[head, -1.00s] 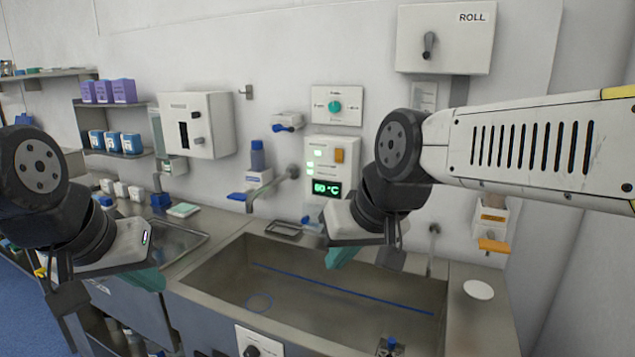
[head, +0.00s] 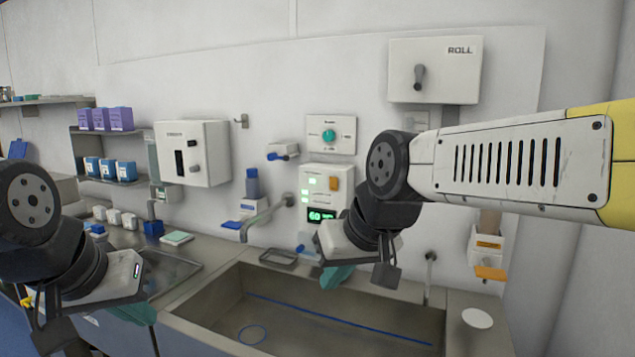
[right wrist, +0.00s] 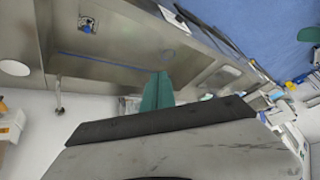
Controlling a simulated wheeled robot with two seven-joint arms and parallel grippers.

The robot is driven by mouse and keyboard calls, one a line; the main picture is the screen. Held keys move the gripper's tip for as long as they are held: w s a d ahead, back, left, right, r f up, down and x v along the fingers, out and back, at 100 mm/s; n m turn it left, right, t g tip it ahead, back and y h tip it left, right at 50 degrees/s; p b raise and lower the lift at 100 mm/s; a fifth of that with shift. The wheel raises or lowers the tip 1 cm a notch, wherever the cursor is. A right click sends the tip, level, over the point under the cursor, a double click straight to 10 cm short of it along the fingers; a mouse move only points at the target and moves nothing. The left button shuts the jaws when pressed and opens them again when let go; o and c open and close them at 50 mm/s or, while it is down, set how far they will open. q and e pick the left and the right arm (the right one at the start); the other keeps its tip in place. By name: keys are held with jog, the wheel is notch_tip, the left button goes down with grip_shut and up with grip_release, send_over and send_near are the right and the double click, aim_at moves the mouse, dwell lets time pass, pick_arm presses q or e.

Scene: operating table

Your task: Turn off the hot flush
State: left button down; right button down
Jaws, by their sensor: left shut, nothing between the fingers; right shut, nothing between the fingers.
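A white control panel (head: 311,185) on the wall above the sink has green lit indicators, an orange switch (head: 334,183) and a green display (head: 321,215) reading about 60 °C. My right wrist partly covers the display's right side. Above it a wall plate (head: 345,122) carries a round teal knob (head: 328,136). My right gripper (head: 336,277) is shut and empty, over the sink, below and in front of the panel; its teal fingers (right wrist: 157,92) show in the right wrist view. My left gripper (head: 137,313) is shut and empty at the lower left, in front of the counter.
The steel sink (head: 205,325) fills the lower middle. A curved spout (head: 268,213) reaches from the wall left of the panel. A white ROLL dispenser (head: 434,60) hangs upper right, and a white wall box (head: 178,153) to the left. A white dispenser with an orange lever (head: 490,272) is at right.

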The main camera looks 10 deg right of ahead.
aim_at(334, 177)
jog(key=w+d+r+n, duration=0.2)
jog(key=w+d+r, duration=0.1)
jog(key=w, duration=0.6)
jog(key=w+d+r+n+t+h, duration=0.1)
jog(key=w+d+r+n, duration=0.2)
jog(key=w+r, duration=0.3)
jog(key=w+d+r+n+h, duration=0.1)
jog(key=w+d+r+n, duration=0.2)
jog(key=w, duration=0.9)
notch_tip(334, 177, up, 2)
jog(key=shift+w+d+r, duration=0.1)
jog(key=shift+w+d, duration=0.1)
jog(key=shift+w, duration=0.2)
jog(key=w+f, duration=0.2)
jog(key=w+d+f, duration=0.1)
jog(key=w+f, duration=0.4)
jog(key=w, duration=0.1)
jog(key=shift+w+d+f, duration=0.25)
jog(key=shift+d, duration=0.1)
jog(key=shift+w+d+r, duration=0.1)
jog(key=shift+w+d, duration=0.2)
jog(key=shift+w, duration=0.15)
